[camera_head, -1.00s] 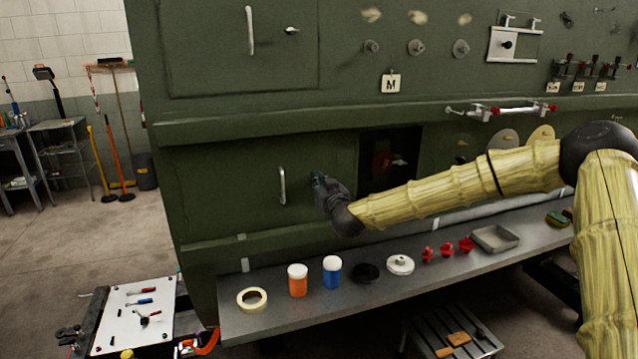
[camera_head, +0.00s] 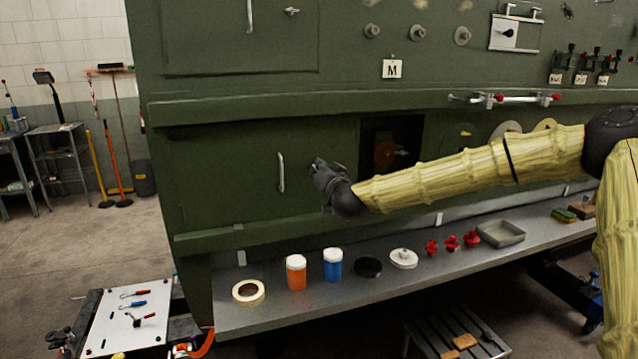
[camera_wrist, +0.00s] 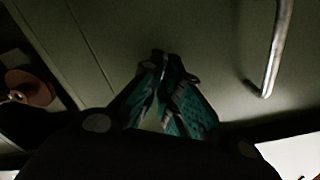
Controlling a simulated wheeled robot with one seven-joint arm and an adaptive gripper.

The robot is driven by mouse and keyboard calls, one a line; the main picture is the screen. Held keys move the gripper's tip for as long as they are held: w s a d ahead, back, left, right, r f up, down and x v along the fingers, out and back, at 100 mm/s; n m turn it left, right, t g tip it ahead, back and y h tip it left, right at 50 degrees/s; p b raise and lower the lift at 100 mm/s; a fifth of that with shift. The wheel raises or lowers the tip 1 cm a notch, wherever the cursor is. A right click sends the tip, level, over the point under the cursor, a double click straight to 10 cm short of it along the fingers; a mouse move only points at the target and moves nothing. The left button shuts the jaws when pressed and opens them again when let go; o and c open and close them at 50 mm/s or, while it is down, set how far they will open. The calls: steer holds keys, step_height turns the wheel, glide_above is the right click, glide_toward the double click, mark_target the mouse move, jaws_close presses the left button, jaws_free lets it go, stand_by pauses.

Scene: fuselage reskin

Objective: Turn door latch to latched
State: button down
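The lower green door (camera_head: 225,165) has a pale vertical bar handle (camera_head: 281,172); the handle also shows in the wrist view (camera_wrist: 278,45). My gripper (camera_head: 318,166) is at the door face, just right of the handle. In the wrist view my gripper (camera_wrist: 165,65) has its teal-padded fingers drawn together at the tips, against the panel. A small dark piece, seemingly the door latch (camera_wrist: 190,76), shows at the fingertips. The fingers hide most of it, so its angle cannot be read. In the head view my gripper covers the latch.
A dark square opening (camera_head: 390,143) lies right of the door, behind my forearm. Below, a grey shelf (camera_head: 400,290) carries a tape roll (camera_head: 248,292), an orange jar (camera_head: 296,274), a blue jar (camera_head: 332,267) and several red parts.

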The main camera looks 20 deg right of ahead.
steer(key=shift+d+f+m+b, duration=0.15)
steer(key=shift+m+b, duration=2.8)
steer(key=shift+b, duration=0.25)
steer(key=shift+d+f+m+b, duration=0.1)
steer(key=shift+m+b, duration=2.85)
steer(key=shift+b, duration=0.2)
steer(key=c, duration=1.7)
jaws_free()
steer(key=shift+d, duration=0.1)
steer(key=shift+o, duration=0.2)
steer(key=s, duration=1.2)
